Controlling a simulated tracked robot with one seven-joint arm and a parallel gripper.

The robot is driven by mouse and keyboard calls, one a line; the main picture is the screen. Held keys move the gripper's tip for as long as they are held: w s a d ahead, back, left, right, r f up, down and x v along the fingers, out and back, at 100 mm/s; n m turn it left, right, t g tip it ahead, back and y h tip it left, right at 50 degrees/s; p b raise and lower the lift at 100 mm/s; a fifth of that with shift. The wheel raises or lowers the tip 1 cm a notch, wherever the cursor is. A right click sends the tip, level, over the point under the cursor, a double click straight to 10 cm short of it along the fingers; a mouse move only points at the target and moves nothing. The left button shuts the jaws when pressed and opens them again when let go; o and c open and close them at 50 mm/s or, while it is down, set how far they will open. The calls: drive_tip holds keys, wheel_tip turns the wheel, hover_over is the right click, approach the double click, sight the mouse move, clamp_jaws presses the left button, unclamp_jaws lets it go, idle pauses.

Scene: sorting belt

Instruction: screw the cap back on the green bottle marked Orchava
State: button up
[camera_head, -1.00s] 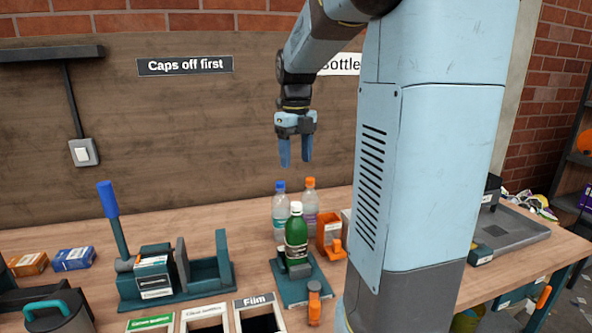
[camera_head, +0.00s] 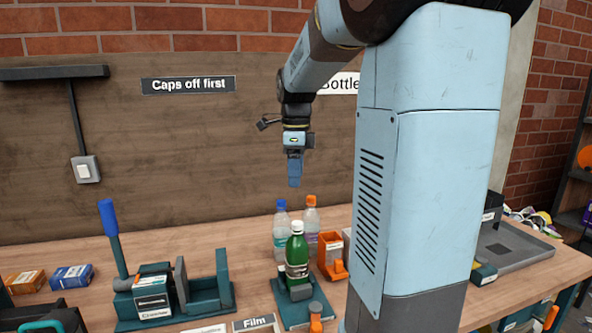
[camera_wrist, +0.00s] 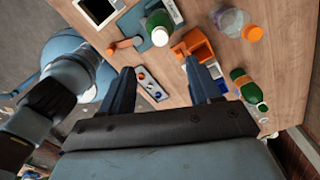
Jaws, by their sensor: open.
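A green bottle (camera_head: 297,258) with a white top (camera_head: 297,227) stands upright in a teal fixture (camera_head: 286,320) on the bench. In the wrist view this bottle (camera_wrist: 154,21) is near the top edge. Its label is too small to read, and I cannot tell whether the white top is a screwed-on cap. My gripper (camera_head: 294,185) hangs above the bottles, pointing down. In the wrist view my gripper (camera_wrist: 163,82) has its fingers wide apart with nothing between them.
Clear bottles with a blue cap (camera_head: 281,204) and an orange cap (camera_head: 311,200) stand behind the green bottle. An orange holder (camera_head: 332,262) is to its right. A teal fixture with a blue-handled lever (camera_head: 109,222) is left. A grey tray (camera_head: 520,250) is far right.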

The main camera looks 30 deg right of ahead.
sight(296, 223)
wheel_tip(296, 223, down, 13)
drive_tip(key=shift+f, duration=0.1)
idle(0.5)
drive_tip(key=c, duration=1.1)
drive_tip(key=shift+m, duration=1.2)
drive_tip(key=shift+c, duration=0.2)
drive_tip(key=o, duration=0.6)
drive_tip(key=shift+m, duration=0.4)
drive_tip(key=shift+c, duration=0.2)
drive_tip(key=o, duration=0.5)
drive_tip(key=shift+o, duration=0.2)
